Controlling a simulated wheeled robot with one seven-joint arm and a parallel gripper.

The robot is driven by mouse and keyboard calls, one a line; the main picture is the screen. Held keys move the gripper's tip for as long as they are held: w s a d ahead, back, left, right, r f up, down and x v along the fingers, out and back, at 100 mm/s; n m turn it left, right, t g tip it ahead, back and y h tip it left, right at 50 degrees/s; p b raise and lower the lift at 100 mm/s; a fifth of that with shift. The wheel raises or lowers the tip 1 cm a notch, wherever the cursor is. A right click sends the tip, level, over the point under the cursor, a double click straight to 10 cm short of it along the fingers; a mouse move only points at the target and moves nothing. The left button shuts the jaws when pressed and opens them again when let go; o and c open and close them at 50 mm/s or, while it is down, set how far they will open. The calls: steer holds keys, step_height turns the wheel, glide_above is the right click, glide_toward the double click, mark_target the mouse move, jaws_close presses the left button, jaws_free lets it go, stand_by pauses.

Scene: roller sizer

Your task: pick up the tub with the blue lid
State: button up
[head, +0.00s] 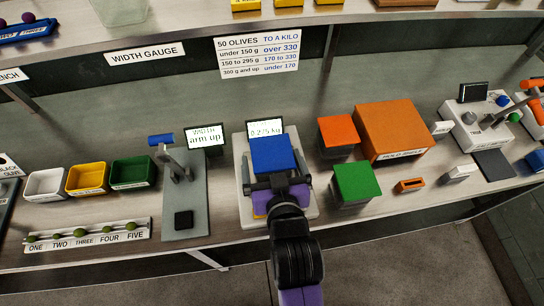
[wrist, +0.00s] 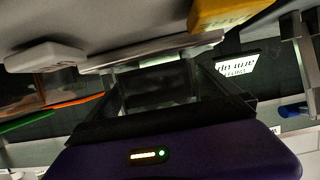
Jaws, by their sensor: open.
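The tub with the blue lid (head: 270,153) stands on the weighing scale (head: 246,212), below a display (head: 265,128) that seems to read 0.275 kg. Mostly its lid shows in the head view; my gripper hides its near side. My gripper (head: 273,174) is open at the near side of the tub, with a dark finger towards each side of it. I cannot tell whether the fingers touch it. In the wrist view my gripper (wrist: 165,85) spans the middle, with a dark, see-through shape between the fingers; no blue lid shows clearly there.
White, yellow and green bins are farther left. A shelf (head: 180,30) overhangs behind.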

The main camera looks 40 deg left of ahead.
steer(key=c, duration=1.6)
steer(key=shift+c, duration=0.9)
steer(key=shift+r, duration=0.1)
steer(key=shift+r, duration=0.1)
